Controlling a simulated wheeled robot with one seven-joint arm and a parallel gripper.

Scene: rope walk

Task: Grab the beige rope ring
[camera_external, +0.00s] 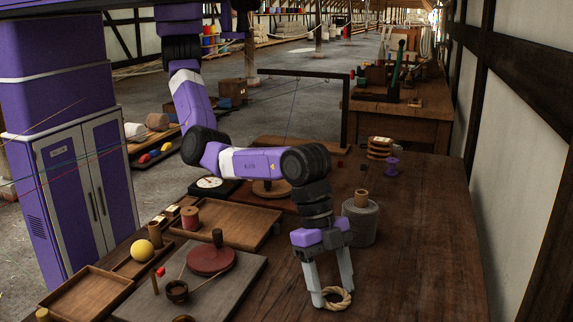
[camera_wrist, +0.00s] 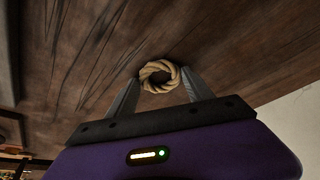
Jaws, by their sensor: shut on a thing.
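The beige rope ring (camera_external: 338,305) is at the front of the wooden table, between the fingertips of my gripper (camera_external: 333,298). My gripper points down and is shut on the ring. In the wrist view the twisted rope ring (camera_wrist: 160,64) shows between the two grey fingers of my gripper (camera_wrist: 160,88), with its open middle visible. The ring looks to be at or close to the table top; I cannot tell whether it touches the wood.
A grey cylindrical container (camera_external: 361,222) stands just behind my gripper. To the left are a slate-coloured board with a red disc (camera_external: 211,259), a wooden tray (camera_external: 232,226) and a yellow ball (camera_external: 142,250). A purple spool (camera_external: 392,168) stands farther back. The table's right side is clear.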

